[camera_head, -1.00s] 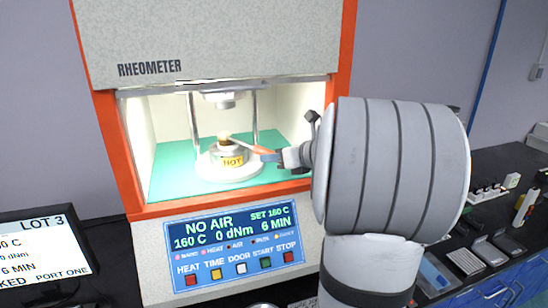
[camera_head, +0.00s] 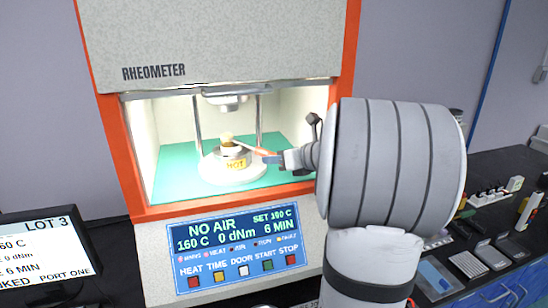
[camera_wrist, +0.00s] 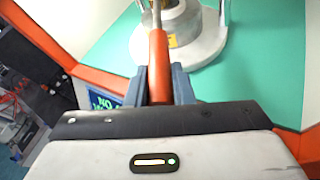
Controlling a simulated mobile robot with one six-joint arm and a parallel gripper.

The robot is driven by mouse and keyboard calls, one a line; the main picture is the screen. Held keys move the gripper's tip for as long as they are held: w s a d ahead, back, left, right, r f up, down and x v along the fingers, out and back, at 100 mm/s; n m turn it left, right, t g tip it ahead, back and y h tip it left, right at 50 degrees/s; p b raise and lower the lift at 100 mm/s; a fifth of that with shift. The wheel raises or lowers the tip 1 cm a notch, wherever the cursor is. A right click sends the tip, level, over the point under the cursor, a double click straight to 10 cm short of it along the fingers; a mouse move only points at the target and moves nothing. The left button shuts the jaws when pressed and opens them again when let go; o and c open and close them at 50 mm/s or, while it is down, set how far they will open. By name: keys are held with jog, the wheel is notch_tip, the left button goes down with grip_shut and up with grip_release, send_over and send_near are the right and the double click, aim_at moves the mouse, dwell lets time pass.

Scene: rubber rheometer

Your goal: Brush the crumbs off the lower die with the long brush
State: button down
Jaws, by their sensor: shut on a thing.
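The long brush has an orange handle (camera_head: 263,153) and a pale bristle head (camera_head: 226,136). My gripper (camera_head: 272,158) is shut on the handle, at the right side of the open chamber. In the wrist view the handle (camera_wrist: 158,66) stands between the fingers, pointing away toward the die. The lower die (camera_head: 231,151) is a round metal block on a white base, with a yellow HOT label. The bristle head is at the die's top; I cannot tell whether it touches. Crumbs are too small to make out. In the wrist view the die (camera_wrist: 177,22) is partly cut off.
The upper die (camera_head: 225,101) hangs above, with two metal posts beside the lower die. The orange chamber frame (camera_head: 122,155) surrounds the opening. The green chamber floor (camera_head: 172,180) is clear around the base. The panel (camera_head: 238,245) below reads NO AIR and 160 C.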

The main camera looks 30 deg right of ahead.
jog(key=shift+s+a, duration=0.1)
jog(key=shift+s, duration=0.4)
jog(key=shift+w+d+p, duration=0.2)
jog(key=shift+w+p, duration=0.05)
jog(key=shift+w, duration=0.5)
jog(key=shift+w+d+p, duration=0.15)
jog(key=shift+w+p, duration=0.05)
jog(key=shift+w, duration=0.55)
jog(key=shift+s+a, duration=0.2)
jog(key=shift+s, duration=0.55)
jog(key=shift+s+a, duration=0.15)
jog(key=shift+s, duration=0.6)
jog(key=shift+s+d, duration=0.1)
jog(key=shift+d, duration=0.55)
jog(key=shift+p, duration=0.55)
jog(key=shift+s+d+p, duration=0.15)
jog(key=shift+d+p, duration=0.35)
jog(key=shift+d, duration=0.05)
dwell(1.8)
